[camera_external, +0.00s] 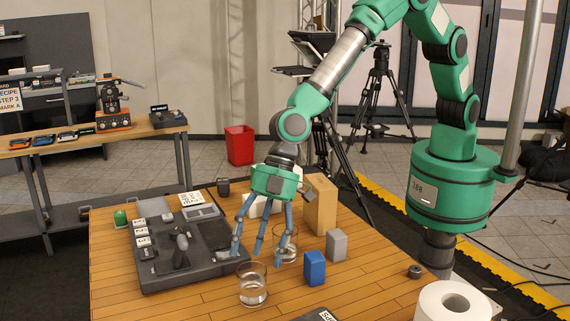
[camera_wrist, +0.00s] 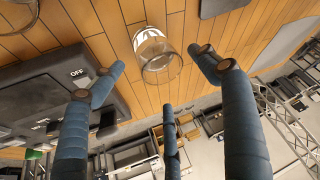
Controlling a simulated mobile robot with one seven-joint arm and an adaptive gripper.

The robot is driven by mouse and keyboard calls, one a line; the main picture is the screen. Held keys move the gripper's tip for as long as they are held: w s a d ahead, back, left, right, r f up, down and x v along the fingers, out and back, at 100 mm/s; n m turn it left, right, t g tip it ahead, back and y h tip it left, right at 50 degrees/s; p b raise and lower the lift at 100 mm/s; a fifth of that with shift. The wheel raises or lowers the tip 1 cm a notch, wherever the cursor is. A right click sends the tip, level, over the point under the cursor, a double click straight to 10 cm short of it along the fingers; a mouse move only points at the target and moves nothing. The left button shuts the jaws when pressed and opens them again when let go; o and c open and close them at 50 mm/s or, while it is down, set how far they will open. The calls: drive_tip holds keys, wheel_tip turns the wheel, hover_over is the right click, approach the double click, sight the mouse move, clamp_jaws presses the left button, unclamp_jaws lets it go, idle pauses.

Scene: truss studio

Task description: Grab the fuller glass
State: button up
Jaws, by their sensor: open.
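One clear glass (camera_external: 253,286) stands upright at the front of the wooden table, with clear liquid in its lower part. A second clear glass (camera_external: 289,240) stands farther back, partly hidden by a finger of my gripper (camera_external: 259,252). Its liquid level is hard to tell. My gripper has three blue-grey fingers, spread apart and pointing down, with nothing gripped. In the wrist view, one glass (camera_wrist: 157,58) shows ahead of the spread fingers of my gripper (camera_wrist: 158,78). The other glass (camera_wrist: 18,14) is cut off at the upper left corner.
A blue block (camera_external: 314,268), a grey block (camera_external: 336,245) and a tall wooden block (camera_external: 320,205) stand right of the glasses. A dark control panel (camera_external: 165,272) covers the table's left part. A white paper roll (camera_external: 453,300) is at the front right.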

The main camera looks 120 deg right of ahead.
sight(245, 296)
drive_tip(key=shift+w+a+f, duration=0.1)
drive_tip(key=shift+w+f, duration=0.05)
drive_tip(key=shift+f, duration=0.05)
drive_tip(key=shift+f, duration=0.1)
drive_tip(key=shift+x, duration=2.55)
drive_tip(key=shift+a, duration=0.1)
drive_tip(key=c, duration=1.5)
drive_tip(key=shift+o, duration=0.2)
drive_tip(key=shift+r, duration=0.3)
wheel_tip(245, 296, up, 9)
drive_tip(key=shift+r+p, duration=0.2)
drive_tip(key=shift+p, duration=0.15)
drive_tip(key=shift+r, duration=0.1)
